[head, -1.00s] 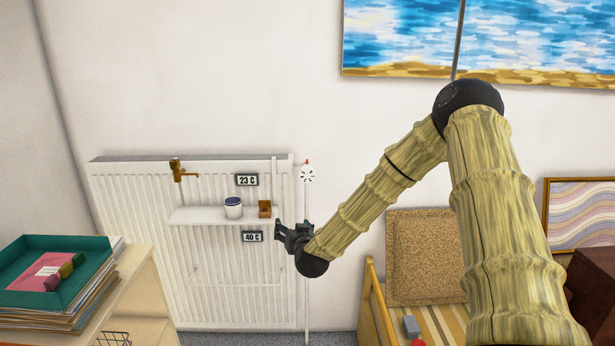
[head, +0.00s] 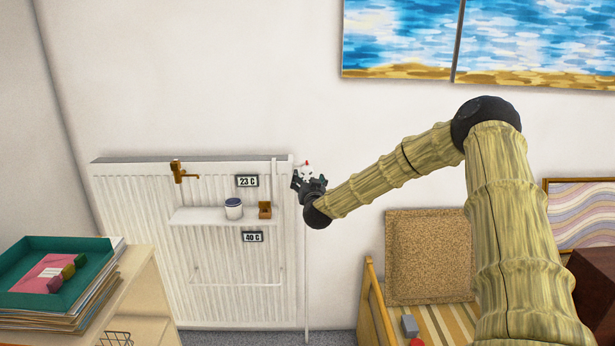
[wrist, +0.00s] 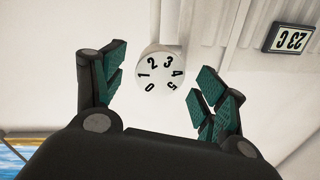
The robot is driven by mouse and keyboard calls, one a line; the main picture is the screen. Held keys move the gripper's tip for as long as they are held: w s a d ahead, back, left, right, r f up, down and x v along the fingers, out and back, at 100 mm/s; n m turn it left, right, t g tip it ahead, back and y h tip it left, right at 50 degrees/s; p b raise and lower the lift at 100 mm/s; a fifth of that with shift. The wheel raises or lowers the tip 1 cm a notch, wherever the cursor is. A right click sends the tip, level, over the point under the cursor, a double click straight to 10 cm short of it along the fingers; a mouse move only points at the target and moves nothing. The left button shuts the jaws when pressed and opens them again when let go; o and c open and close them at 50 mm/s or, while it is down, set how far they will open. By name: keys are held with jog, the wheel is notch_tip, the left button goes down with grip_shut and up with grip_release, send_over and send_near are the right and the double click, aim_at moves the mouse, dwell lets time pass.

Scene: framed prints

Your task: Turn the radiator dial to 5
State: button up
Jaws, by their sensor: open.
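The radiator dial (wrist: 160,78) is a round white knob with black numbers 0 to 5 on its face in the wrist view. In the head view the dial (head: 306,172) shows only partly, with a red mark at its top, behind my gripper (head: 303,182). In the wrist view my gripper (wrist: 158,92) is open, its teal-padded fingers on either side of the dial. I see gaps between the fingers and the dial. How far the fingertips are from it in depth I cannot tell. The white radiator (head: 130,230) is on the wall to the left.
A shelf (head: 190,216) on the radiator holds a white-and-blue cup (head: 233,208) and a small brown box (head: 264,210). A brass tap (head: 178,170) and displays reading 23 C (head: 247,181) and 40 C (head: 252,237) are near. A cork-like panel (head: 430,255) leans at the right.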

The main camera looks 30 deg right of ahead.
aim_at(308, 178)
jog(key=shift+x, duration=1.5)
jog(key=c, duration=1)
jog(key=shift+d, duration=0.15)
jog(key=shift+c, duration=0.2)
jog(key=shift+f, duration=0.1)
